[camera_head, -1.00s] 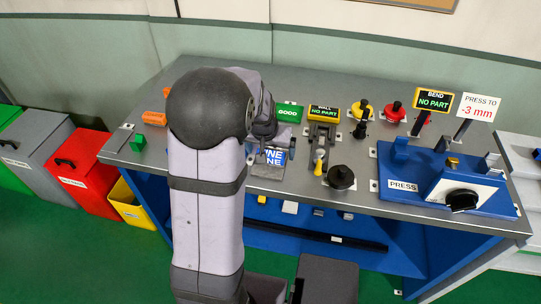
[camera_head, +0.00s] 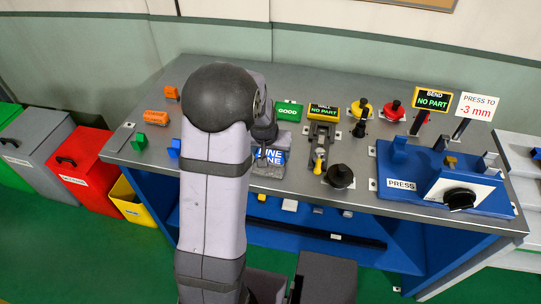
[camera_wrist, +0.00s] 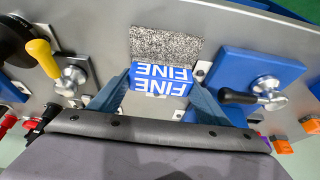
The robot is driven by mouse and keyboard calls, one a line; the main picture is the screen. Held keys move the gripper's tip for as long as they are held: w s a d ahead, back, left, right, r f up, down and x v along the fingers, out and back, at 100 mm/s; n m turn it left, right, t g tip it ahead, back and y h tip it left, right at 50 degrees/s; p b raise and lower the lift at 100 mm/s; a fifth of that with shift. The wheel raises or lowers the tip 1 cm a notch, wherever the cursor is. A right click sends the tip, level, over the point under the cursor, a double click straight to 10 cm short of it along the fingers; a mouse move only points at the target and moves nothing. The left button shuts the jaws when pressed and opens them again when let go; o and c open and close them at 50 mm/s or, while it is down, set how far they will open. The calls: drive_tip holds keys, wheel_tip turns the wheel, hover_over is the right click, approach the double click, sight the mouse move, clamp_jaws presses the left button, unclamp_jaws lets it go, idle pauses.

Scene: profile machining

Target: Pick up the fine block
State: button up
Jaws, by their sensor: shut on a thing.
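The fine block (camera_wrist: 160,76) is blue with white FINE lettering on two faces. In the wrist view it sits between the two fingers of my gripper (camera_wrist: 160,82), which is shut on it. In the head view the fine block (camera_head: 271,156) shows just right of my arm, at the rear of a grey speckled pad (camera_head: 267,171). The same speckled pad (camera_wrist: 165,44) lies beyond the block in the wrist view. I cannot tell whether the block touches the pad or is slightly above it. My fingers are mostly hidden in the head view.
In the wrist view, a blue fixture with a black-handled clamp (camera_wrist: 258,80) is at right and a yellow-handled clamp (camera_wrist: 48,60) at left. In the head view, a GOOD sign (camera_head: 288,111) stands behind, a black knob (camera_head: 340,176) and blue press (camera_head: 445,182) to the right.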

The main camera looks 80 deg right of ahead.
sight(270, 153)
wheel_tip(270, 153, up, 10)
drive_tip(key=shift+r+b, duration=0.1)
drive_tip(key=shift+b, duration=1.1)
drive_tip(key=o, duration=0.6)
drive_tip(key=shift+c, duration=0.2)
drive_tip(key=c, duration=0.4)
drive_tip(key=w+d+r+m+g+p, duration=0.1)
drive_tip(key=w+d+r+m+p, duration=0.2)
drive_tip(key=w+d+p, duration=0.3)
drive_tip(key=w+d+r+m+g+y+p, duration=0.1)
drive_tip(key=w+d+r+m+g+p, duration=0.1)
drive_tip(key=w+d+m+p, duration=0.4)
drive_tip(key=shift+w+r+p, duration=0.25)
drive_tip(key=shift+r+p, duration=0.2)
drive_tip(key=shift+p, duration=0.7)
